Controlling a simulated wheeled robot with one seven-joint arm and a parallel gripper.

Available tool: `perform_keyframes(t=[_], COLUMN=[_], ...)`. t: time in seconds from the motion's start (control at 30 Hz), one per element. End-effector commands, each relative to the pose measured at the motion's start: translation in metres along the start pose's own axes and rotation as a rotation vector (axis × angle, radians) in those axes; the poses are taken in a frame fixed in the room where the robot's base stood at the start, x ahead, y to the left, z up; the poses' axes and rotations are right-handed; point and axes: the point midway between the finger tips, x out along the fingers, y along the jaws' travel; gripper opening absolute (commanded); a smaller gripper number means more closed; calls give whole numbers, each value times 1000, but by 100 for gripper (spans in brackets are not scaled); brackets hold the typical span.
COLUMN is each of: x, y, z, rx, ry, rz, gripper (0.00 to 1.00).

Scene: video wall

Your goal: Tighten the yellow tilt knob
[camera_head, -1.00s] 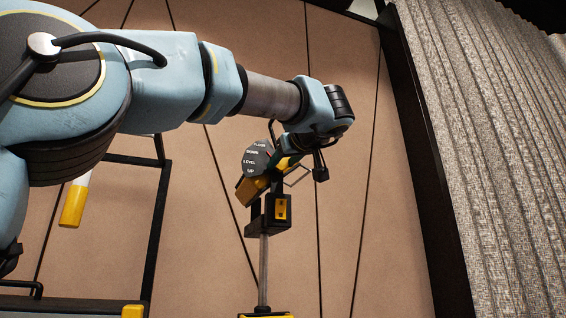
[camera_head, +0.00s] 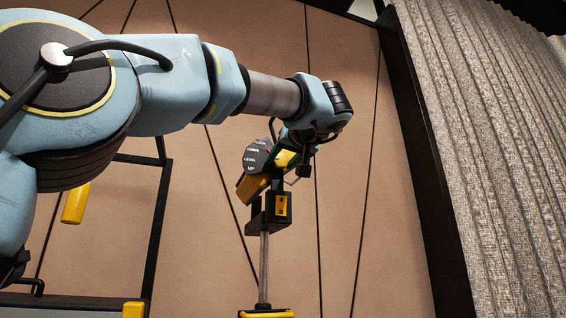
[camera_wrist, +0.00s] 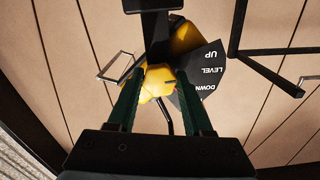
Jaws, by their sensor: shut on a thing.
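The yellow tilt knob (camera_wrist: 157,82) sits between the two green fingers of my gripper (camera_wrist: 156,98) in the wrist view, and the fingers are shut on it. In the head view my gripper (camera_head: 297,152) reaches down to the yellow knob (camera_head: 284,158) beside the dark tilt dial (camera_head: 257,156). The dial (camera_wrist: 208,70) reads UP, LEVEL and DOWN in the wrist view, with a small red mark near DOWN. The head's yellow and black bracket (camera_head: 272,208) stands on a grey pole (camera_head: 264,265). The inner faces of the fingers are partly hidden.
A black frame (camera_head: 155,230) with a yellow hanging part (camera_head: 76,203) stands at the left. A grey curtain (camera_head: 490,150) hangs at the right. Tan panels (camera_head: 350,230) lie behind.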

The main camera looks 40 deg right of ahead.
Motion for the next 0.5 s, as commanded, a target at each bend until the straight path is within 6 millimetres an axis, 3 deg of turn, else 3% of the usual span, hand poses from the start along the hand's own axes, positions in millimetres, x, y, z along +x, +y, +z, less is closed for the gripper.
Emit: perform_keyframes(t=[0.5], x=[0], y=[-2], z=[-1], rx=[491], ry=[1], rz=[1], gripper=[0])
